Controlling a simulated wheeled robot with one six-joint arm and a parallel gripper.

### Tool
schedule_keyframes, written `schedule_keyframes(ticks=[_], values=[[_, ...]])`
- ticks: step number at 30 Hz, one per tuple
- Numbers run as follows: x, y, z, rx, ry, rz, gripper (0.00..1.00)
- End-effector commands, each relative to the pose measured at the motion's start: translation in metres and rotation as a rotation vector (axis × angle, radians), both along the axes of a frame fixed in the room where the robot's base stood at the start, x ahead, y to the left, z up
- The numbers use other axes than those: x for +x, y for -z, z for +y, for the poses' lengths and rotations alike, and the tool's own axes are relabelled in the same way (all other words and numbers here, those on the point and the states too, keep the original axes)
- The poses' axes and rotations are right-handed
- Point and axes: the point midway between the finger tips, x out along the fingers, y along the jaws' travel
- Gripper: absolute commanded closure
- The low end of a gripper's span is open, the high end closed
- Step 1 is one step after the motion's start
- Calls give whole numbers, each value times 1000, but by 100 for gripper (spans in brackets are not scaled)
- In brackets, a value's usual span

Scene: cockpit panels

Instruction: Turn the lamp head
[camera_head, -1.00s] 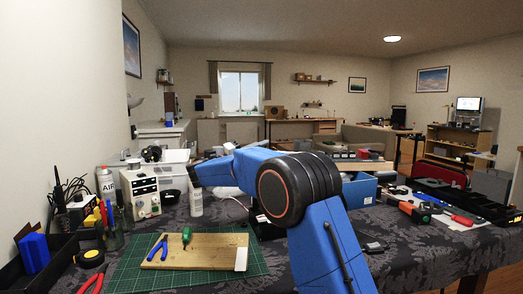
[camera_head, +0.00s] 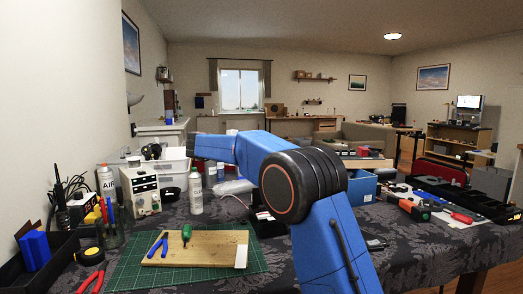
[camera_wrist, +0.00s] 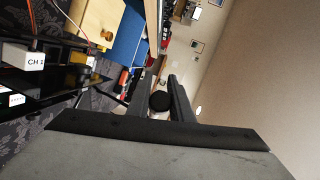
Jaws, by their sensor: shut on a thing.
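In the wrist view my gripper (camera_wrist: 162,84) has its dark fingers on either side of a small black round part (camera_wrist: 160,101). It is shut on that part. I cannot tell whether this part belongs to the lamp head. No lamp head shows clearly on the bench in the head view. My gripper is not visible there, and my blue arm covers the middle of the bench.
A green cutting mat (camera_head: 255,258) with a wooden board (camera_head: 200,249) lies at the front left. A white bottle (camera_head: 196,190) and a beige instrument (camera_head: 141,190) stand behind. A CH 1 box (camera_wrist: 33,60) is close in the wrist view.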

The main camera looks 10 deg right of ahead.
Motion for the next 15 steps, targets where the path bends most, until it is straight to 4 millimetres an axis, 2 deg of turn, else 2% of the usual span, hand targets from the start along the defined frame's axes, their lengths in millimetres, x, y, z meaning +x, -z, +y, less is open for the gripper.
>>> schedule_keyframes(ticks=[15], values=[[-3, 9, 2, 160, 1, 314, 100]])
